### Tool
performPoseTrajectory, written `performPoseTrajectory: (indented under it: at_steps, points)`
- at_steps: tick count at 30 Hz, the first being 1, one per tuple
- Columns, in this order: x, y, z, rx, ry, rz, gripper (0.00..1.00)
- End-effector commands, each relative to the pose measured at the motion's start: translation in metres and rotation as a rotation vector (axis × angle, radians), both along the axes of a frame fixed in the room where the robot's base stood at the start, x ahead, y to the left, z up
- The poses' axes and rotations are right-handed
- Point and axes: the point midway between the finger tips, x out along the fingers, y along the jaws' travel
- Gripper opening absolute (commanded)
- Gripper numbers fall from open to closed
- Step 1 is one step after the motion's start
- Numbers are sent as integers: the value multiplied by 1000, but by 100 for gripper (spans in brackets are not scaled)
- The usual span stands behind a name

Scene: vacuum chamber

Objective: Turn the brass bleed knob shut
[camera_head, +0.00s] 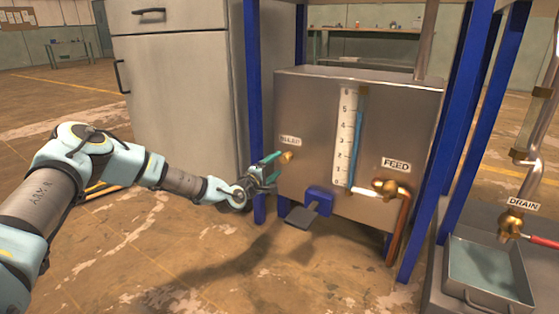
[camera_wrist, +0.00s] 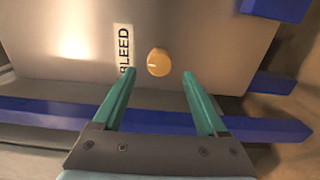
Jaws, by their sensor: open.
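The brass bleed knob (camera_head: 288,156) sticks out of the left part of the steel tank's front, below a small label (camera_head: 290,141). In the wrist view the knob (camera_wrist: 158,62) is a round brass disc with a light mark, beside the BLEED label (camera_wrist: 124,50). My gripper (camera_head: 274,160) is at the tank's left, close to the knob. In the wrist view its two green fingers (camera_wrist: 158,74) are spread apart with nothing between them. The knob lies just beyond the fingertips, roughly centred between them, and appears untouched.
The steel tank (camera_head: 320,105) stands between blue posts (camera_head: 254,100). Its front carries a level gauge (camera_head: 346,135), a brass FEED valve (camera_head: 386,187) and a blue bracket with a grey pedal (camera_head: 301,217). A grey cabinet (camera_head: 175,90) stands behind my arm. A DRAIN valve (camera_head: 510,224) and basin (camera_head: 485,292) are at right.

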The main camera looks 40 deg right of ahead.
Motion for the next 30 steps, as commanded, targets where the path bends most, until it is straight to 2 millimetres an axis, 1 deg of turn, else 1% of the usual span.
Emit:
performPoseTrajectory:
  at_steps: [1, 6, 9, 12, 17, 30]
  points:
    - [-2, 12, 4, 2, 4, 1, 75]
    - [-11, 44, 4, 2, 3, 1, 75]
    - [-15, 59, 3, 1, 3, 1, 75]
    - [-18, 68, 2, 0, 1, 1, 75]
    - [-19, 75, 0, 0, 1, 1, 75]
    - [-20, 75, 0, 0, 1, 0, 75]
